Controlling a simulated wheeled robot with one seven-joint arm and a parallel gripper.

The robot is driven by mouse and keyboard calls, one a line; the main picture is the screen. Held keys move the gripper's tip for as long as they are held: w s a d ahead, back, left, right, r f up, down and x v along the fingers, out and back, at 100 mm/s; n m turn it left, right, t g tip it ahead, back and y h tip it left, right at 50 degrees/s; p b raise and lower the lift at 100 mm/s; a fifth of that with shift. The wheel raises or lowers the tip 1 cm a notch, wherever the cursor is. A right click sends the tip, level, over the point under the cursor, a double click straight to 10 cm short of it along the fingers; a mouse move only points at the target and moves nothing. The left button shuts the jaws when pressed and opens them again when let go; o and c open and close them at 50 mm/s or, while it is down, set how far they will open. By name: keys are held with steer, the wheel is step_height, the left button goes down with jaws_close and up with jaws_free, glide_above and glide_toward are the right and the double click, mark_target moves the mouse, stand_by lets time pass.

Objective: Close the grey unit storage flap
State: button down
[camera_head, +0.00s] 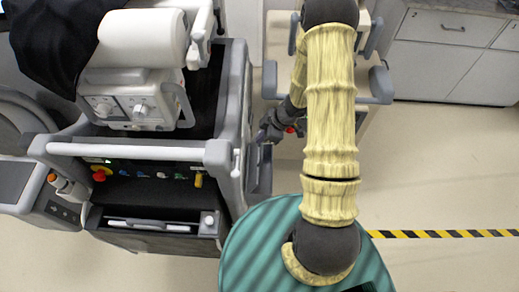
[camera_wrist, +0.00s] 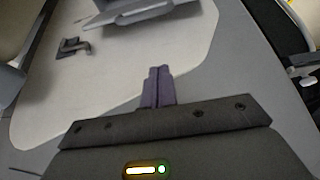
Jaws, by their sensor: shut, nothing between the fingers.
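The grey unit (camera_head: 232,120) is a wheeled cart at the left in the head view, with a white front bar and a control panel. A grey piece (camera_head: 262,178) stands out from its right side; I cannot tell for sure whether it is the storage flap. My gripper (camera_head: 263,137) is beside the unit's right side, partly hidden by my arm. In the wrist view its purple fingers (camera_wrist: 158,78) are together and empty, in front of a pale panel (camera_wrist: 130,55) with a small dark latch-like fitting (camera_wrist: 72,48). Contact with the panel cannot be judged.
A dark cover (camera_head: 60,40) and a white device (camera_head: 135,95) lie on top of the unit. Another cart with grey handles (camera_head: 378,85) stands behind my arm. White cabinets (camera_head: 445,60) line the back right. The floor at the right, with a yellow-black stripe (camera_head: 440,234), is clear.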

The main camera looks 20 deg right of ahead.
steer(key=shift+f, duration=0.1)
steer(key=b, duration=0.1)
glide_above(259, 151)
steer(key=s+a, duration=0.1)
steer(key=s, duration=0.2)
step_height(259, 151, down, 9)
steer(key=shift+s+a, duration=0.1)
steer(key=shift+s+f, duration=0.1)
steer(key=shift+d, duration=0.2)
steer(key=shift+f, duration=0.1)
